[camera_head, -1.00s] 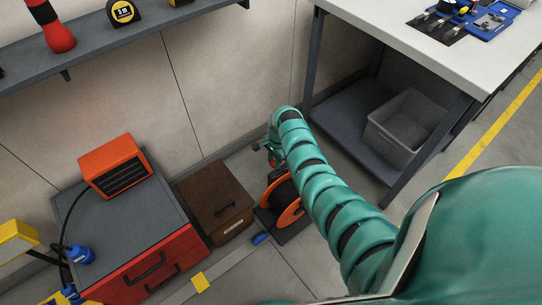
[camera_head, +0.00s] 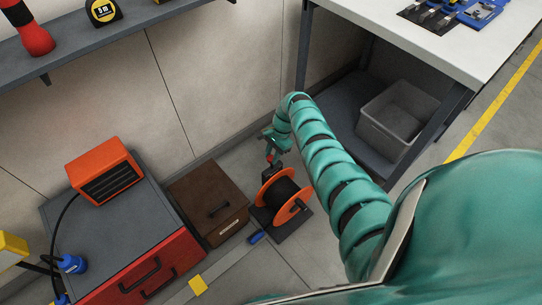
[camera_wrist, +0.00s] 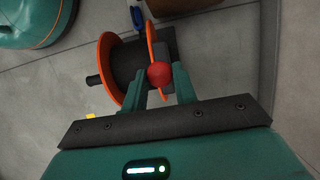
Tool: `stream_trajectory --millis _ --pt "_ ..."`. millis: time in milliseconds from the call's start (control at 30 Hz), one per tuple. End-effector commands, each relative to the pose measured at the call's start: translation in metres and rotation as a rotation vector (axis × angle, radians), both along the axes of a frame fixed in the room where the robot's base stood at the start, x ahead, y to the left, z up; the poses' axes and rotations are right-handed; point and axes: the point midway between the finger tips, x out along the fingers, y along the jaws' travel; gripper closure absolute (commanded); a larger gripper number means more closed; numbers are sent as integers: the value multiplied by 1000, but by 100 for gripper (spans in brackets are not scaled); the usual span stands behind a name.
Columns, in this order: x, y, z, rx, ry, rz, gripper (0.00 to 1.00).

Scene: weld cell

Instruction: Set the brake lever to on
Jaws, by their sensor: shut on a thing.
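The cable reel (camera_head: 295,209) stands on the floor, with orange flanges, a black drum and a dark base. In the wrist view, the reel (camera_wrist: 105,58) lies just beyond my fingers. The lever's red knob (camera_wrist: 159,75) sits between my fingertips, near one orange flange. My gripper (camera_wrist: 158,86) is shut on this knob. In the head view, my gripper (camera_head: 270,153) is small, at the reel's far upper side, and the red knob shows just below it. The lever's shaft and any on or off marks cannot be made out.
A brown case (camera_head: 194,190) stands left of the reel, beside a red-fronted cabinet (camera_head: 80,235) carrying an orange heater (camera_head: 104,171). A workbench (camera_head: 425,30) with a grey bin (camera_head: 372,130) beneath is at right. A blue plug (camera_head: 257,237) lies by the reel.

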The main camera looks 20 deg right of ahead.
Motion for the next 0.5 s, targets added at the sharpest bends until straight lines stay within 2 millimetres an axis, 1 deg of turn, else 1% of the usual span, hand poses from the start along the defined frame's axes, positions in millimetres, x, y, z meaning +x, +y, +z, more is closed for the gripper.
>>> stream_trajectory --millis 500 --pt "1 -5 -1 44 17 -2 100"
